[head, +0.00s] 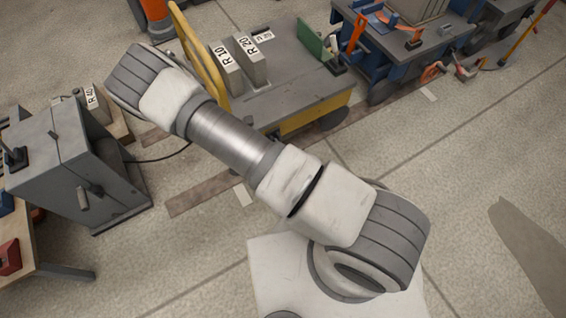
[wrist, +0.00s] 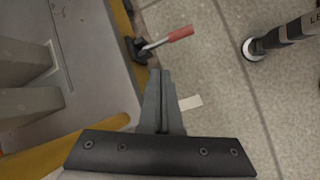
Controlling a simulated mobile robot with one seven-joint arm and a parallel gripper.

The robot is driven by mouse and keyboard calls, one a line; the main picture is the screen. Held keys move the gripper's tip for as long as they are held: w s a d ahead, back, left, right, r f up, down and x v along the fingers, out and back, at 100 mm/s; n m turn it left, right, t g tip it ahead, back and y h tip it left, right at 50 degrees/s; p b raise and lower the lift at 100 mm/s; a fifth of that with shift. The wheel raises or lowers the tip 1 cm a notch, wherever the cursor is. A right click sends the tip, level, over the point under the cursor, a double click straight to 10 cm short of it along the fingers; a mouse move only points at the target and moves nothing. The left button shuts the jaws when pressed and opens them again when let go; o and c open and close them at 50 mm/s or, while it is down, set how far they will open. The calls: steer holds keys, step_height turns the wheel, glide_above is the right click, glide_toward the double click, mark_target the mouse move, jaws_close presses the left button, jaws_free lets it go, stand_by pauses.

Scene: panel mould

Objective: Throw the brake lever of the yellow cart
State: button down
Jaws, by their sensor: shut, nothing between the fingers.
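The yellow cart (head: 300,118) has a grey deck carrying grey blocks marked R 10 and R 20. In the wrist view its deck (wrist: 98,62) fills the left side, with a yellow edge. The brake lever (wrist: 168,39) has a red grip on a thin metal rod, rising from a black bracket at the cart's edge. The grip points right and slightly up in the picture. My gripper (wrist: 160,74) is shut and empty, its tips just below the lever's bracket in the picture. I cannot tell the gap in depth. In the head view the lever and gripper are not visible.
A dark post with a pale end (wrist: 256,48) stands on the floor right of the lever. A blue cart (head: 385,50) with an orange clamp stands right of the yellow cart. A grey cabinet (head: 70,165) stands at left. Floor at right is mostly clear.

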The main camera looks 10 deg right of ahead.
steer(key=s+d+f+n+t+h, duration=0.1)
steer(key=s+d+f+n, duration=0.15)
steer(key=f, duration=0.45)
steer(key=s+d+f+n+t, duration=0.1)
steer(key=s+f+n, duration=0.15)
steer(key=f, duration=0.55)
steer(key=b+x, duration=0.5)
steer(key=x, duration=0.5)
steer(key=shift+s+d+r, duration=0.1)
steer(key=shift+d+r, duration=0.05)
steer(key=shift+r, duration=0.6)
steer(key=shift+s+d+r, duration=0.1)
steer(key=shift+r, duration=0.6)
steer(key=shift+s+d+r, duration=0.1)
steer(key=shift+d+r, duration=0.05)
steer(key=shift+r, duration=0.6)
steer(key=shift+s+r+n+g+p, duration=0.15)
steer(key=shift+n+g+p, duration=0.15)
steer(key=shift+p, duration=0.1)
